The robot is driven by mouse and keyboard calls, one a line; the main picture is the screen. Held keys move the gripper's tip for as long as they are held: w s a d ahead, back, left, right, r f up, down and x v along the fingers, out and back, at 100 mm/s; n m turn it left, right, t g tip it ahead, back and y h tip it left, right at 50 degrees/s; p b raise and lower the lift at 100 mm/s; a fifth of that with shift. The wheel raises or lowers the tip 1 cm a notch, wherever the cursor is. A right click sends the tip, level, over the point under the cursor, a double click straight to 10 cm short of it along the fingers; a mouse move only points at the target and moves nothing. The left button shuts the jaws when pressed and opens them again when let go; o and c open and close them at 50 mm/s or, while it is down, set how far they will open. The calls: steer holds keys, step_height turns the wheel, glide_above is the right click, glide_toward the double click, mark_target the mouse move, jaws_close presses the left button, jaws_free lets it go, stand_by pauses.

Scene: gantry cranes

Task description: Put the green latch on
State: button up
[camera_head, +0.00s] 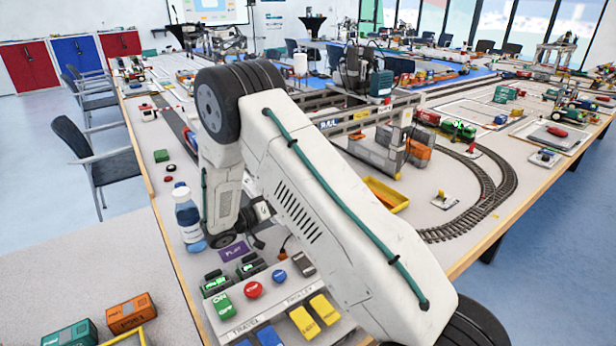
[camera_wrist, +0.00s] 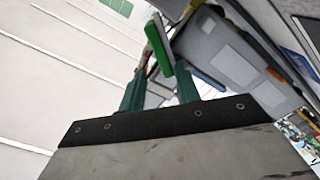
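A control panel at the lower middle of the head view carries a green rectangular key (camera_head: 222,306) with white lettering, which looks like the green latch. It lies on the panel's left side, next to a round red button (camera_head: 253,289). My arm reaches over the panel's right side and bends down behind it, and my fingertips cannot be made out there. In the wrist view my gripper (camera_wrist: 155,62) shows two dark green fingers leaning toward each other. A bright green bar lies at the tip of the right finger; I cannot tell whether it is part of the finger. The latch is not recognisable in this view.
The panel also has a blue round button (camera_head: 279,276) and yellow keys (camera_head: 303,321). A bottle (camera_head: 188,216) stands behind it at the left. Orange (camera_head: 130,313) and teal (camera_head: 70,334) blocks lie at lower left. A yellow tray (camera_head: 385,194) and curved track lie right of my arm.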

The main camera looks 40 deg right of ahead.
steer(key=a, duration=0.7)
step_height(320, 180, up, 8)
steer(key=f, duration=0.1)
steer(key=s+d+r+n+g+y, duration=0.1)
steer(key=s+r+n+g+y, duration=0.1)
steer(key=s+r+y, duration=0.2)
steer(key=s+d+r+n+g+y, duration=0.1)
steer(key=s+r+y, duration=0.3)
steer(key=s+r, duration=0.4)
steer(key=shift+s+d+r+n+g, duration=0.25)
steer(key=shift+s+d+n+g, duration=0.25)
steer(key=shift+s, duration=2.2)
